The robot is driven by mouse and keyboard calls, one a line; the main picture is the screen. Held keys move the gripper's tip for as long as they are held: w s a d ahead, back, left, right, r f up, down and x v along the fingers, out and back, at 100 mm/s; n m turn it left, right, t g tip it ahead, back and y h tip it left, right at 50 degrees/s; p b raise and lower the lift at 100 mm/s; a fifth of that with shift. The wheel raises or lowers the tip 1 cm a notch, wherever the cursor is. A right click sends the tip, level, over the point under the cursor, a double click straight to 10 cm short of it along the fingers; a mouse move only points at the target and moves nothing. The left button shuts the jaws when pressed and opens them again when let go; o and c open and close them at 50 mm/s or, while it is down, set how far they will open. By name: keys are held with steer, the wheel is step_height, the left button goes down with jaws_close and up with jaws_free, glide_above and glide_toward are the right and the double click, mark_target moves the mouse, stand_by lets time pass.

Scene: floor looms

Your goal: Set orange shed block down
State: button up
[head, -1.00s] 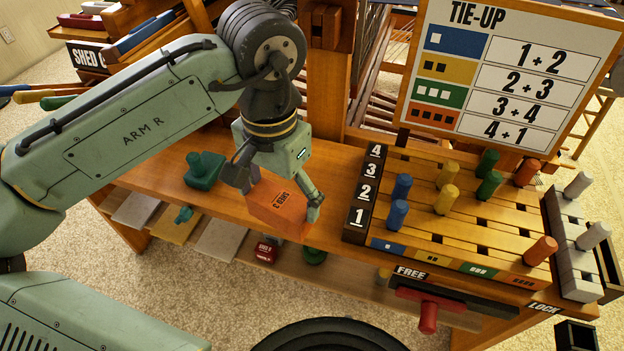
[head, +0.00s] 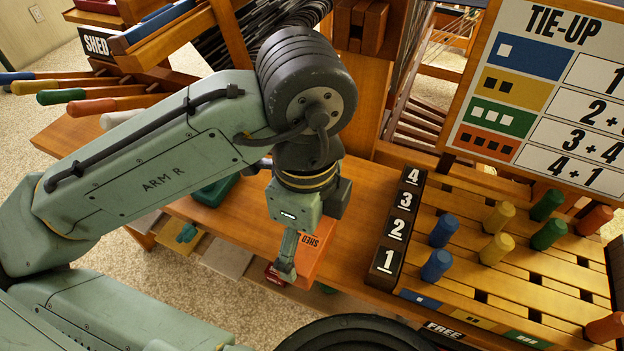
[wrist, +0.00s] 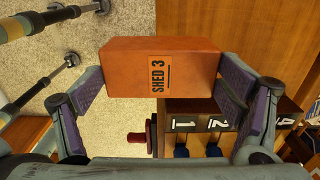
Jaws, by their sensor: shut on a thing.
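The tie-up peg board (head: 490,270) with blue, yellow, green and orange pegs stands to the right, beside a black number strip (head: 397,228). A green object (head: 213,190) lies behind my arm. Coloured levers (head: 90,105) stick out at the left. Bare bench lies between block and strip.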

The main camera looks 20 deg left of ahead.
steer(key=shift+w+a+r+p, duration=0.2)
steer(key=shift+w+p, duration=0.15)
steer(key=shift+w, duration=0.2)
steer(key=shift+w+a+r+p, duration=0.2)
steer(key=shift+w+p, duration=0.15)
steer(key=shift+w, duration=0.15)
steer(key=w+p, duration=0.1)
steer(key=p, duration=0.2)
steer(key=w+p, duration=0.1)
steer(key=p, duration=0.2)
steer(key=shift+w+a+f, duration=0.15)
steer(key=shift+w+a, duration=0.05)
steer(key=shift+a, duration=0.2)
steer(key=w+p, duration=0.1)
steer(key=w+a+f+p, duration=0.1)
steer(key=w+p, duration=0.2)
steer(key=shift+w+a+f, duration=0.25)
steer(key=shift+w+a, duration=0.05)
steer(key=shift+w+a+f+p, duration=0.1)
steer(key=shift+w+f+p, duration=0.1)
steer(key=shift+f, duration=0.7)
steer(key=shift+w+f+p, duration=0.1)
steer(key=shift+f+p, duration=0.1)
steer(key=shift+f, duration=0.65)
